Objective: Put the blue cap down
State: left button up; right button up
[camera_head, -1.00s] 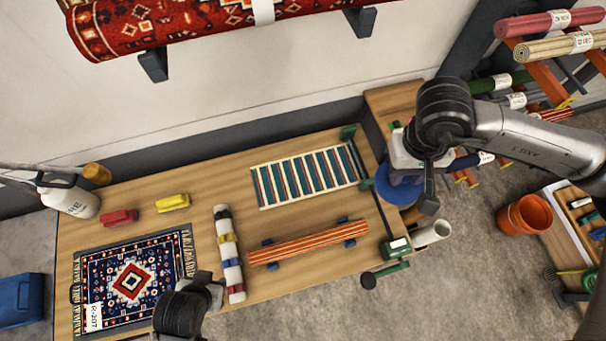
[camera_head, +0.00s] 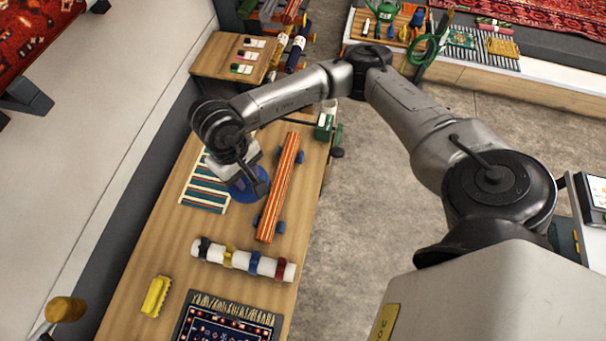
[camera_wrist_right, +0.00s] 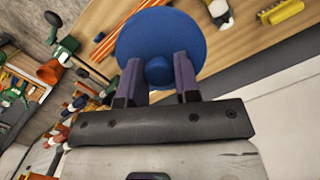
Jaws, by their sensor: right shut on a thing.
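The blue cap (camera_head: 250,188) is a round disc with a knob. My right gripper (camera_head: 243,172) is shut on it, over the wooden table beside the striped orange roll; the head view does not settle whether cap and table touch. In the right wrist view the cap (camera_wrist_right: 190,42) is seen face on, its knob between the two fingers of the right gripper (camera_wrist_right: 158,72). My left gripper is not in view.
On the table (camera_head: 150,245) lie a green-white striped rug (camera_head: 205,190), an orange striped roll (camera_head: 280,190), a strapped white roll (camera_head: 243,260), a yellow brush (camera_head: 156,296) and a patterned rug (camera_head: 228,322).

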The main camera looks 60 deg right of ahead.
pick_arm(q)
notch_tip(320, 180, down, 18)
jog(key=b, duration=1.5)
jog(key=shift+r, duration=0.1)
pick_arm(e)
jog(key=s+d+f+m, duration=0.2)
jog(key=d+f, duration=0.4)
jog(key=f, duration=0.6)
jog(key=s+d+f+m, duration=0.2)
jog(key=d+f, duration=0.4)
jog(key=f, duration=0.6)
jog(key=s+d+f+m, duration=0.2)
jog(key=d+f+m, duration=0.2)
jog(key=f, duration=0.9)
jog(key=shift+d+t+y, duration=0.3)
jog(key=shift+d+y, duration=0.1)
jog(key=shift+d, duration=0.75)
jog(key=shift+w+d+f, duration=0.1)
jog(key=shift+f, duration=0.8)
notch_tip(320, 180, down, 3)
jog(key=shift+r, duration=0.1)
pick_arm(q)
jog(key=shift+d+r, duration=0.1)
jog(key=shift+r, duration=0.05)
